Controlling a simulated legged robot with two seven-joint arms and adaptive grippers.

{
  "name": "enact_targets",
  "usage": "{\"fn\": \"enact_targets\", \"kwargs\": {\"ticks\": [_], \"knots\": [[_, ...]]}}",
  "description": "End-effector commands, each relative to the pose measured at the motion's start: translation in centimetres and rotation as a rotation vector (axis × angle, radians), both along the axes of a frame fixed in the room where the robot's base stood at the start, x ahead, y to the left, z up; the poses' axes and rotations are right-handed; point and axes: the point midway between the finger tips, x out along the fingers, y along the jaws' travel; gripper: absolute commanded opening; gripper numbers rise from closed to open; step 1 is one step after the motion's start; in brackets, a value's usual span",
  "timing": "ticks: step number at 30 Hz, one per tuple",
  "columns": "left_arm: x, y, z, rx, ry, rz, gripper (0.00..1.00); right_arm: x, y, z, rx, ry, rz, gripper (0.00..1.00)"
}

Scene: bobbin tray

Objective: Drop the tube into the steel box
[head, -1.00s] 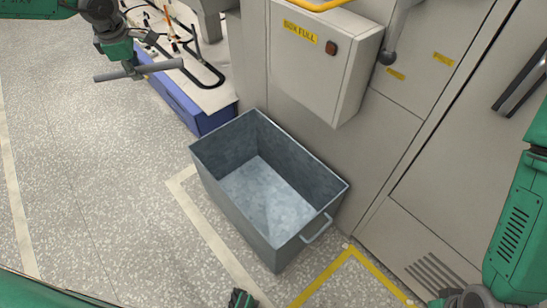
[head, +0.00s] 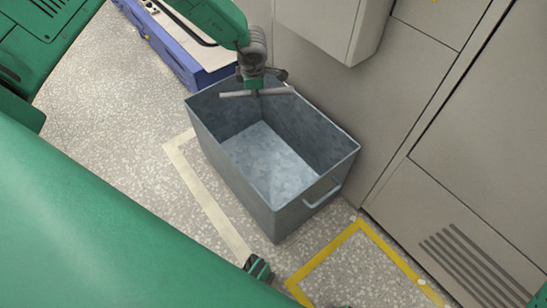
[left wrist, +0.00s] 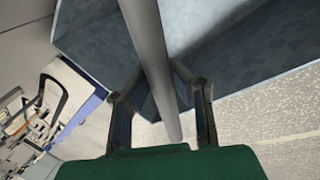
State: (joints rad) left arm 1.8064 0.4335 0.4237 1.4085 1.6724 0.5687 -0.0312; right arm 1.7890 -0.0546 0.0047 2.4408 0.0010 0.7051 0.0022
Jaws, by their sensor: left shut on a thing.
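The steel box (head: 230,190) is an open grey metal bin on the floor, empty inside as far as I see. My left gripper (head: 256,92) is shut on a grey tube (head: 278,91) and holds it crosswise over the far end of the box. In the left wrist view the tube (left wrist: 148,50) runs between the two fingers (left wrist: 160,95), with the box's wall and pale inner floor (left wrist: 195,25) beyond it. My right gripper cannot be made out for certain; a small dark part shows at the bottom edge of the head view.
A blue-sided bench (head: 185,60) stands behind the box at the left. Grey cabinets (head: 400,120) stand close on the right. Yellow tape (head: 335,255) marks the floor in front. The speckled floor left of the box is clear.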

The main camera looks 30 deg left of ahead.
Motion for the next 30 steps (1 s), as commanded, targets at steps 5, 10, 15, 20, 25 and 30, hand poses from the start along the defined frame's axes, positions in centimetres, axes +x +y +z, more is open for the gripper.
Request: {"fn": "enact_targets", "kwargs": {"ticks": [5,10,15,20,25,30], "knots": [[0.0,-0.3,-1.2,0.000,-0.001,0.003,0.00,0.0,0.0,-0.7,0.000,0.000,0.000,0.40],[0.0,-0.3,-2.5,-0.001,0.000,0.003,0.00,0.0,0.0,-1.8,0.000,-0.001,0.000,0.40],[0.0,-0.3,-4.6,0.000,0.000,0.003,0.00,0.0,0.0,-3.7,0.000,-0.001,0.000,0.40],[0.0,-0.4,-6.3,0.000,-0.001,0.001,0.00,0.0,0.0,-5.2,0.000,0.000,0.000,0.40],[0.0,-0.4,-6.9,0.000,-0.001,0.001,0.00,0.0,0.0,-5.7,0.000,0.000,0.000,0.40],[0.0,-0.3,-6.8,0.000,-0.001,0.002,0.00,0.0,0.0,-5.5,0.000,0.000,0.000,0.40]]}}
